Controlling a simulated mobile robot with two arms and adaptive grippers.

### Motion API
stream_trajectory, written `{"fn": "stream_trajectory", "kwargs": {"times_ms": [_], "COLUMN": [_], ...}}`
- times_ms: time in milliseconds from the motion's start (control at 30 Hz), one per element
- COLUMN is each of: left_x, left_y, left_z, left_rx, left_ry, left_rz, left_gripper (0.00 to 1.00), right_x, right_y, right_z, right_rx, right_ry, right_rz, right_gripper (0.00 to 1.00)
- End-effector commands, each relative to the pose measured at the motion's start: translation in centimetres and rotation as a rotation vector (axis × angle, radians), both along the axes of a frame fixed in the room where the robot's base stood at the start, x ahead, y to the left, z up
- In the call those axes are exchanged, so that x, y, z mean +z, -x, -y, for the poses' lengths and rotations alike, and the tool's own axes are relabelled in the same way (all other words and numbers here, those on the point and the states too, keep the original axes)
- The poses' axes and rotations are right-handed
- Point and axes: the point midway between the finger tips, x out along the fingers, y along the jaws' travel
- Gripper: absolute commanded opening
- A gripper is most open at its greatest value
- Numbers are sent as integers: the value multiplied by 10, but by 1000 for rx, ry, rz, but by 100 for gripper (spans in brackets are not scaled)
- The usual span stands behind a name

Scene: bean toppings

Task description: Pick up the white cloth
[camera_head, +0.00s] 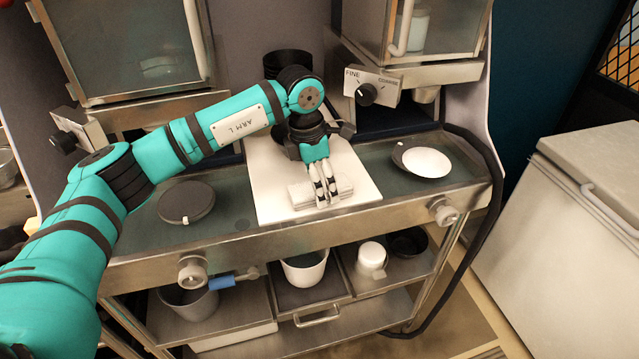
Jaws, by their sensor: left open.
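The white cloth (301,195) is folded and lies on a white board (275,213) on the counter in the head view. My left arm reaches in from the left, and its gripper (326,198) points down at the cloth. The gripper is open, with its fingertips at the cloth's right part. I cannot tell whether the fingers touch the cloth. The fingers hide part of the cloth. My right gripper is not in view.
A dark round lid (186,202) lies left of the board, and a dish with white contents (427,161) stands at right. Machines with a dial (367,93) rise behind. The lower shelf holds a white bowl (305,270) and a white cup (371,258). A white chest (570,220) stands far right.

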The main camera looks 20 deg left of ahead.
Motion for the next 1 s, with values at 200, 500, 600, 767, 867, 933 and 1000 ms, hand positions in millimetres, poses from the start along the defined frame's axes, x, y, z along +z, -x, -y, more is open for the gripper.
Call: {"fn": "stream_trajectory", "kwargs": {"times_ms": [200, 500, 600, 767, 867, 933, 1000], "left_x": [-13, -13, -13, -13, -13, -13, -13], "left_y": [-1, -1, -1, -1, -2, -2, -2], "left_z": [2, 2, 2, 2, 2, 2, 2], "left_rx": [-1, -1, -1, -1, -1, -1, -1], "left_ry": [0, 0, 0, 0, 1, 1, 1], "left_rz": [2, 2, 2, 2, 2, 2, 2], "left_gripper": [85, 66, 53, 32, 24, 24, 24], "right_x": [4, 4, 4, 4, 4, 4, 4], "right_y": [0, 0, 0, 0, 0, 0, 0], "right_z": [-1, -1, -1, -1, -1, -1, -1], "right_rx": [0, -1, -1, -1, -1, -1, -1], "right_ry": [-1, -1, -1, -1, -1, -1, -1], "right_rz": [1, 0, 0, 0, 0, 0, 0], "right_gripper": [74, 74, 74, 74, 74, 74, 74]}}
